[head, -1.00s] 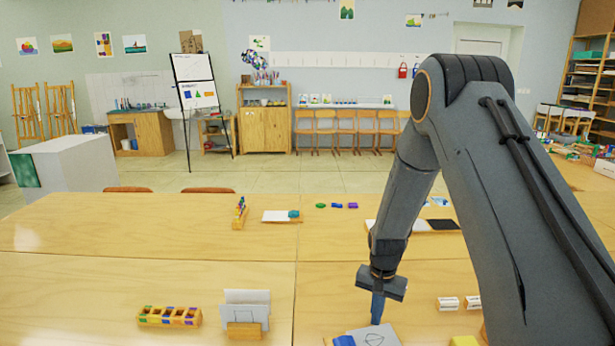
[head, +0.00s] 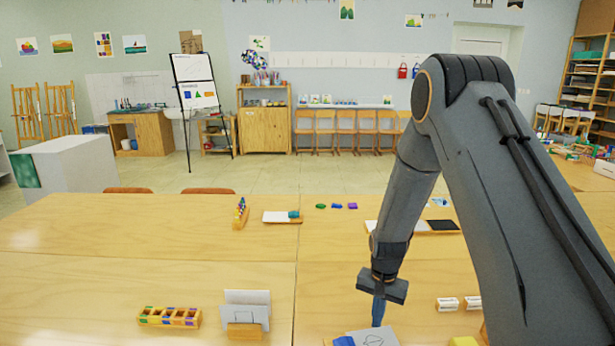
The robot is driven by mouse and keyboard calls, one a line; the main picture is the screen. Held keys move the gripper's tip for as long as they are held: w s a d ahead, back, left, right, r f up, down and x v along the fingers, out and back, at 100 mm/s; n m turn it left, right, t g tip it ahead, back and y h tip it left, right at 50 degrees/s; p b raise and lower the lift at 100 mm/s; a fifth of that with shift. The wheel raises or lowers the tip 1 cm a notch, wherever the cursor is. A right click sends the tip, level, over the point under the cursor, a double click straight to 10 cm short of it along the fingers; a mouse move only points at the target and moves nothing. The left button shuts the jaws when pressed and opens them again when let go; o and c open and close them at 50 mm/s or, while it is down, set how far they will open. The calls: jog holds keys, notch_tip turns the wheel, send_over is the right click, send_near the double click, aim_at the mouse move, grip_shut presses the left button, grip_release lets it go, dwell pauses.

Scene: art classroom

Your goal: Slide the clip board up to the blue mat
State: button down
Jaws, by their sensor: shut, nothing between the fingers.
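A board with a grey-white sheet bearing a line drawing (head: 374,339) lies at the bottom edge of the head view, cut off by the frame. A blue piece (head: 343,341) is at its left; this looks like the clip board, but I cannot be sure. My gripper (head: 378,322) is shut and empty, pointing down with its bluish fingertips at the sheet's far edge. Whether they touch the board cannot be told. No blue mat can be made out in this view.
A card holder (head: 245,331) and a tray of coloured blocks (head: 169,316) stand to the left. White blocks (head: 447,304) and a yellow block (head: 464,341) are to the right. A black panel (head: 443,226) lies farther back, partly behind my arm. The table (head: 120,275) is mostly clear.

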jog(key=shift+s+d+p, duration=0.15)
jog(key=shift+s+p, duration=0.3)
jog(key=shift+s, duration=0.4)
dwell(0.7)
jog(key=shift+w, duration=0.6)
notch_tip(320, 180, up, 7)
jog(key=p, duration=0.3)
jog(key=shift+p, duration=0.35)
dwell(0.7)
jog(key=s+r+n+b, duration=0.1)
jog(key=s+r+n, duration=0.2)
jog(key=s+r, duration=0.4)
jog(key=s+r+n+t+b, duration=0.1)
jog(key=s+r, duration=0.6)
jog(key=s, duration=0.7)
jog(key=shift+s+a+r+n+b, duration=0.25)
jog(key=shift+s+r+n+b, duration=0.15)
jog(key=shift+n+b, duration=0.45)
